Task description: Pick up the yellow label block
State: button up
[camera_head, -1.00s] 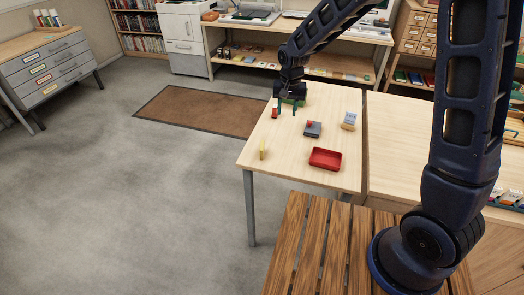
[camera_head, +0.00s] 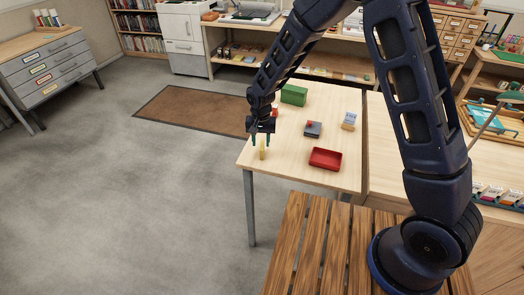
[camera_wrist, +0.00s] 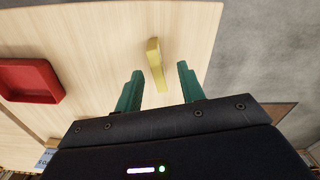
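The yellow label block (camera_head: 262,152) stands upright near the left front corner of the light wooden table (camera_head: 292,161). It also shows in the wrist view (camera_wrist: 155,62), lying between the lines of the two fingers and ahead of their tips. My gripper (camera_head: 261,143) is above and around the top of the block in the head view, with green fingers apart. The wrist view shows my gripper (camera_wrist: 160,78) open and empty, with a gap on both sides of the block. I cannot tell the exact height of the fingertips over it.
A red tray (camera_head: 325,158) lies to the right of the block. A dark grey block with a red top (camera_head: 313,129), a green box (camera_head: 293,95) and a card holder (camera_head: 349,120) stand farther back. The table's left edge is close to the block.

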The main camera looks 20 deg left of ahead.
aim_at(262, 145)
jog(key=shift+w+d+f, duration=0.1)
jog(key=shift+w+f, duration=0.05)
jog(key=shift+f, duration=1.15)
jog(key=shift+w+d+f, duration=0.1)
jog(key=shift+w+f, duration=0.05)
jog(key=shift+f, duration=1.15)
jog(key=shift+c, duration=0.5)
grip_shut()
